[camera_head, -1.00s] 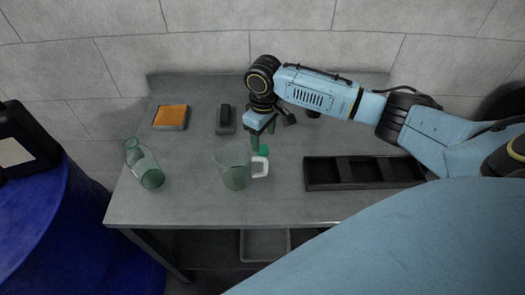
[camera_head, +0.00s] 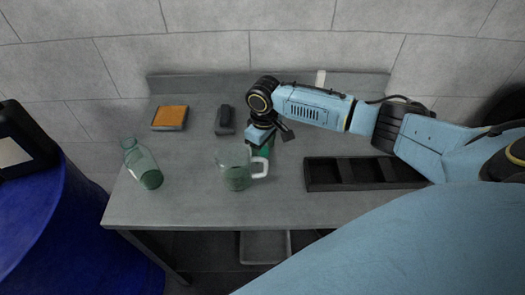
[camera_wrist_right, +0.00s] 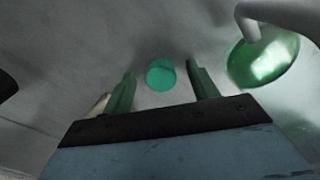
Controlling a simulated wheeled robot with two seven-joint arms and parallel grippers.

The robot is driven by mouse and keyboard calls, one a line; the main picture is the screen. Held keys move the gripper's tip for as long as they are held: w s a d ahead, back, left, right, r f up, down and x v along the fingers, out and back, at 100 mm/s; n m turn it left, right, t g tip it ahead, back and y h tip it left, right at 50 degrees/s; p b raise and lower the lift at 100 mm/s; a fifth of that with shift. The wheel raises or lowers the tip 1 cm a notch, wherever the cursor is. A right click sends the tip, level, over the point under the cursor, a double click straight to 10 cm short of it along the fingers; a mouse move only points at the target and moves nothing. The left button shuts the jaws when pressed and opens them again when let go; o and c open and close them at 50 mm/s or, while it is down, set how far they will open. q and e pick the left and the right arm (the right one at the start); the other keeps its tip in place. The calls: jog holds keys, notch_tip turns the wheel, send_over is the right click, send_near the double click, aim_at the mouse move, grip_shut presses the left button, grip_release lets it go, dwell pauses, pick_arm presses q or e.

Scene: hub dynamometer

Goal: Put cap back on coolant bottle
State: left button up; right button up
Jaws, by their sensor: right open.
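The coolant bottle (camera_head: 150,163), clear green with darker liquid at its base, stands on the left of the bench; no cap shows on its neck. The green cap (camera_head: 266,153) lies on the bench just behind the jug's handle, partly hidden by my right gripper in the head view. In the right wrist view the round cap (camera_wrist_right: 161,75) appears between the two green fingers of my right gripper (camera_wrist_right: 160,70), with gaps on both sides. The right gripper is open and points down at the cap. My left gripper is not in view.
A clear jug (camera_head: 234,172) with green liquid and a white handle stands close in front of the cap. A black compartment tray (camera_head: 310,176) is to the right. An orange-topped block (camera_head: 170,117) and a dark object (camera_head: 225,118) are at the back. Bench between bottle and jug is clear.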

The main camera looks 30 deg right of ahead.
aim_at(264, 151)
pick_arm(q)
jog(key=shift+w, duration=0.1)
pick_arm(e)
jog(key=c, duration=1.1)
jog(key=shift+r, duration=0.15)
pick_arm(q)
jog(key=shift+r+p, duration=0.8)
pick_arm(e)
notch_tip(264, 151, up, 10)
jog(key=shift+f, duration=0.1)
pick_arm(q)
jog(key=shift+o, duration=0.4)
